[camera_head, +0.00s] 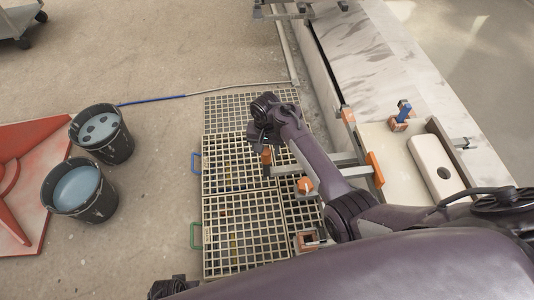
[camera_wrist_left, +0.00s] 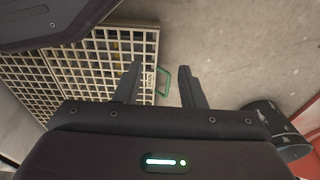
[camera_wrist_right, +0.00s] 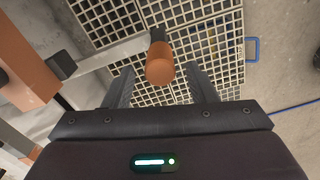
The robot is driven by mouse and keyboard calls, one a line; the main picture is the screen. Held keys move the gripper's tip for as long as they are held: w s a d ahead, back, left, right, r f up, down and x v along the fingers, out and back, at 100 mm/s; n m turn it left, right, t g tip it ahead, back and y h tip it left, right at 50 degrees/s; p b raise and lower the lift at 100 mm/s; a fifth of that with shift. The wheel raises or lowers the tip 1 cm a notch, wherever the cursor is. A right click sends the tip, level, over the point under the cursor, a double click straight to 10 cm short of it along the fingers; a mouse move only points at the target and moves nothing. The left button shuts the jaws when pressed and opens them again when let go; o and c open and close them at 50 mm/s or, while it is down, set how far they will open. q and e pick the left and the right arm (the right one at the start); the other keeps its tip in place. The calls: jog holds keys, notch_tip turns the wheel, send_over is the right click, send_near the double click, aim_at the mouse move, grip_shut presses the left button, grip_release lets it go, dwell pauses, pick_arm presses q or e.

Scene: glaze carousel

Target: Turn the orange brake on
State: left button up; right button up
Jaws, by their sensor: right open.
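An orange-capped knob (camera_head: 266,157) sits at the free end of a grey bar over the grating. In the right wrist view the orange knob (camera_wrist_right: 160,62) shows between and beyond my open fingers, which appear empty. My right gripper (camera_head: 262,138) is just beside this knob in the head view. A larger orange block (camera_head: 374,170) and another orange-capped piece (camera_head: 305,185) stand nearby; I cannot tell for sure which is the brake, nor its setting. My left gripper (camera_wrist_left: 157,82) is open and empty, above the floor near a green grating handle.
Floor gratings (camera_head: 240,208) lie below, with a blue handle (camera_head: 195,163) and a green handle (camera_head: 195,236). Two dark buckets (camera_head: 115,150) (camera_head: 95,205) stand at left. A white slotted block (camera_head: 432,160) and a blue-handled fitting (camera_head: 403,110) are at right. Bare floor lies beyond.

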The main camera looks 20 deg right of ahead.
aim_at(266, 164)
notch_tip(266, 164, down, 4)
jog(key=shift+b, duration=0.55)
pick_arm(q)
jog(key=shift+w+d+r, duration=0.25)
jog(key=shift+w+r, duration=0.05)
jog(key=shift+r, duration=0.5)
jog(key=shift+w+d+r, duration=0.25)
jog(key=shift+w+r, duration=0.1)
jog(key=shift+r, duration=0.4)
jog(key=shift+w+d+r, duration=0.25)
jog(key=shift+w+r, duration=0.05)
jog(key=shift+r, duration=0.5)
pick_arm(e)
jog(key=shift+f, duration=0.6)
pick_arm(q)
jog(key=shift+f, duration=0.1)
pick_arm(e)
grip_shut()
